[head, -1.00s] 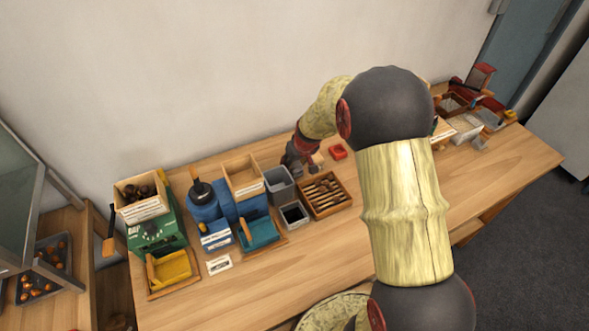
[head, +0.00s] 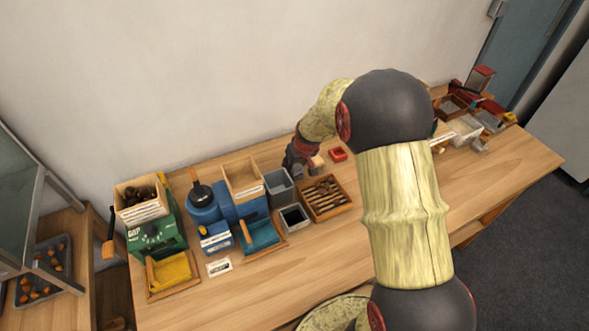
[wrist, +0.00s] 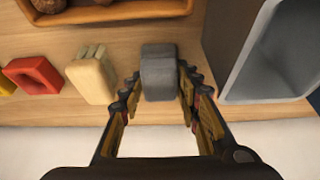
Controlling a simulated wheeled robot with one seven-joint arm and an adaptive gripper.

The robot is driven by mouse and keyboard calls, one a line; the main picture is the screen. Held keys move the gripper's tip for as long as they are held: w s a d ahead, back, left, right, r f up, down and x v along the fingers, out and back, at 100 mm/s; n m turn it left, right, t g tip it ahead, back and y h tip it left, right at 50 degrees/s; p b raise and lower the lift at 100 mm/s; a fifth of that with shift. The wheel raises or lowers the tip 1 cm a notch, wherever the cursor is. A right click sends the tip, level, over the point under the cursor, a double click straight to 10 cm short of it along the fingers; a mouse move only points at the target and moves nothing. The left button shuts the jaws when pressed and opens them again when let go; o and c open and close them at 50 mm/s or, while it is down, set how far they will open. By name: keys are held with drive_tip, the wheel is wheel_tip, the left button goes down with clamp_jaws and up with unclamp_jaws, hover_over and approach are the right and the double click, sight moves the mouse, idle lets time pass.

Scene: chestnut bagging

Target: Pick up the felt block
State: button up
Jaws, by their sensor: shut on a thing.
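In the wrist view the felt block (wrist: 158,72) is a dark grey, upright block between the two fingers of my gripper (wrist: 160,88). The fingers press on its left and right sides near the table. In the head view my gripper (head: 297,160) is low over the back of the table, beside the grey bin, and the felt block is hidden there. I cannot tell whether the block is clear of the tabletop.
A pale wooden piece (wrist: 90,78) and a red square tray (wrist: 34,75) stand left of the block in the wrist view. A grey bin (wrist: 275,50) is close on the right.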

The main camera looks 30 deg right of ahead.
drive_tip(key=shift+r, duration=0.2)
drive_tip(key=shift+r, duration=0.3)
drive_tip(key=r, duration=0.1)
drive_tip(key=r+p, duration=0.1)
drive_tip(key=r, duration=0.1)
drive_tip(key=shift+s+a+r, duration=0.1)
drive_tip(key=shift+s+a, duration=0.05)
drive_tip(key=shift+s, duration=0.1)
drive_tip(key=s+a+r+p, duration=0.3)
drive_tip(key=s+a+r, duration=0.3)
drive_tip(key=s+r, duration=0.3)
drive_tip(key=shift+s, duration=1.55)
drive_tip(key=o, duration=0.6)
drive_tip(key=c, duration=0.6)
